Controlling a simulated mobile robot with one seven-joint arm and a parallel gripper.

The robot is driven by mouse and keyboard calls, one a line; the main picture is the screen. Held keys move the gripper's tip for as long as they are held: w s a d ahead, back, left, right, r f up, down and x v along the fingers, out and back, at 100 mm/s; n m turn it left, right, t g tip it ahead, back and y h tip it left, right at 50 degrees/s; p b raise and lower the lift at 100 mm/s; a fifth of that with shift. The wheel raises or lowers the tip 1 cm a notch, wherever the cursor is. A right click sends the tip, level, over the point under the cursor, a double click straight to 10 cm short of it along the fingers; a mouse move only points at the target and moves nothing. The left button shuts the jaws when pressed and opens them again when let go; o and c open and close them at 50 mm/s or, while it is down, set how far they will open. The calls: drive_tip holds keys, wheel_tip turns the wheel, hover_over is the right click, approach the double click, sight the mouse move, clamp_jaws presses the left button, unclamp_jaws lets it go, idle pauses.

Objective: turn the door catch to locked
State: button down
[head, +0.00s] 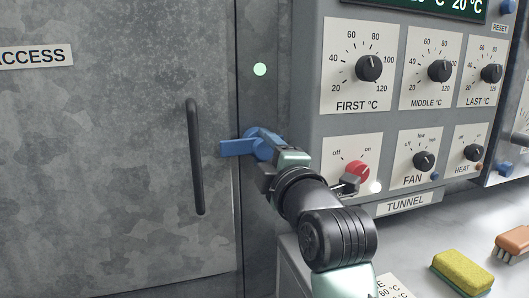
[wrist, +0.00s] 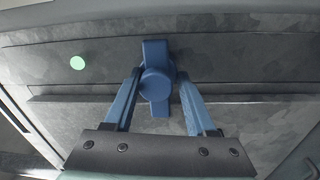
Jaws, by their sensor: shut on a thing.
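The blue door catch (head: 234,148) sits at the right edge of the grey door. Its bar lies about level in the head view and reaches left across the door seam. In the wrist view the catch (wrist: 157,85) shows its round hub and its bar running up and down the picture. My gripper (head: 262,143) is at the catch from the right and hides part of it. In the wrist view my gripper (wrist: 159,76) has one blue finger on each side of the hub and is shut on the catch.
A dark vertical door handle (head: 195,156) stands left of the catch. A pale green round spot (head: 260,69) is above it. The control panel (head: 306,100) with knobs juts out at right, close to my arm. A yellow sponge (head: 462,271) and a brush (head: 512,242) lie lower right.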

drive_tip(key=shift+c, duration=1.9)
unclamp_jaws()
drive_tip(key=shift+d+r, duration=0.2)
drive_tip(key=shift+r, duration=0.35)
drive_tip(key=shift+f, duration=0.1)
drive_tip(key=shift+a+f, duration=0.15)
drive_tip(key=shift+s, duration=0.1)
drive_tip(key=v, duration=1.2)
drive_tip(key=shift+s+f+p, duration=0.15)
drive_tip(key=shift+s+p, duration=0.2)
drive_tip(key=s+a+r+m+t+h, duration=0.25)
drive_tip(key=s+r+m+t, duration=0.3)
drive_tip(key=r+m, duration=0.4)
drive_tip(key=s+a+r+m+t+h, duration=0.2)
drive_tip(key=s+r+m+t+h, duration=0.15)
drive_tip(key=s+r+m, duration=0.4)
wheel_tip(320, 180, up, 34)
drive_tip(key=m+p, duration=0.3)
drive_tip(key=p, duration=2.9)
drive_tip(key=shift+w+d+t+p, duration=0.3)
drive_tip(key=shift+w+p, duration=0.1)
